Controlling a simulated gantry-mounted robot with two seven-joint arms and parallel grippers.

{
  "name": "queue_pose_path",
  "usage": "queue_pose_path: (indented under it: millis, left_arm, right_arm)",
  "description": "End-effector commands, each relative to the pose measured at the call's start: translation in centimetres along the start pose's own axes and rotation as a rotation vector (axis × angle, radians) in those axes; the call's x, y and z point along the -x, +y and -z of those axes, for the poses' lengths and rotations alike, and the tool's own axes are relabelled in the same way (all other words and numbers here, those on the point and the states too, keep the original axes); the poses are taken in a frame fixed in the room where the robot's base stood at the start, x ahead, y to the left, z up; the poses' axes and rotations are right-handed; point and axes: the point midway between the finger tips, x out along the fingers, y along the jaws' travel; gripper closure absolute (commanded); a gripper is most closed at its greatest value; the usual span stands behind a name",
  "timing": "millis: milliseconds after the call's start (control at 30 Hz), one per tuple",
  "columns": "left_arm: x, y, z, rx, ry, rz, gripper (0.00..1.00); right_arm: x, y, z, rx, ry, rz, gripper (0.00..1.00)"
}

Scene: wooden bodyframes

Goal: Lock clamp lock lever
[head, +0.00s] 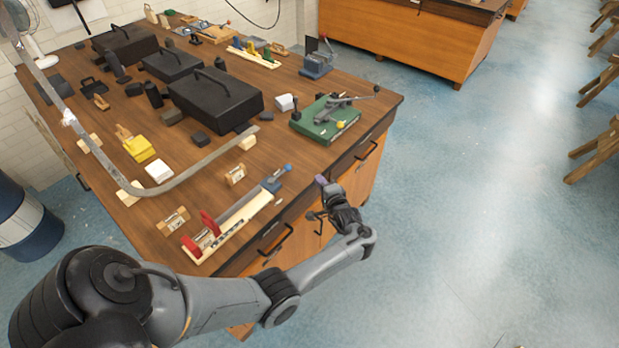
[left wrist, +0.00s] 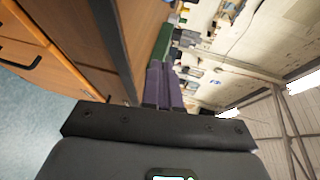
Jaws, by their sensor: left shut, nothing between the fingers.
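A green block (head: 312,124) with a grey metal toggle clamp (head: 333,106) sits near the right corner of the wooden table. The clamp's lever (head: 358,98) reaches right and ends in a dark knob past the block. My left gripper (head: 321,181) is off the table's front edge, nearer the camera than the clamp and apart from it. Its purple fingers (left wrist: 163,84) are together and empty in the left wrist view. A green surface (left wrist: 162,43) shows beyond them there; the lever cannot be made out. My right gripper is not in view.
A wooden fixture (head: 240,222) with red blocks and a blue-tipped handle lies along the front edge, left of my gripper. A black case (head: 215,98) and a curved metal strip (head: 200,162) stand behind. Drawer handles (head: 273,238) stick out below.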

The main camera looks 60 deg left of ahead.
Motion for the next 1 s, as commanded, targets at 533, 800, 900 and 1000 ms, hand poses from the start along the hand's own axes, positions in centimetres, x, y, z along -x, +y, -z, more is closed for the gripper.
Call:
queue_pose_path:
  millis: [533,800,900,1000]
  left_arm:
    - [3.0,-0.1,1.7,-0.001,0.002,0.000,1.00]
    - [3.0,-0.1,1.7,0.000,0.002,0.000,1.00]
    - [2.9,0.2,1.7,0.011,0.010,-0.009,1.00]
    - [2.8,1.0,1.6,0.059,0.041,-0.044,1.00]
  right_arm:
    - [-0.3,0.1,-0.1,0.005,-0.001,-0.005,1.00]
    - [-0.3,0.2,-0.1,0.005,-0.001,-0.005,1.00]
    - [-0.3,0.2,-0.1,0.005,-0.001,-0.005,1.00]
    - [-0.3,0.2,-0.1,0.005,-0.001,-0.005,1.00]
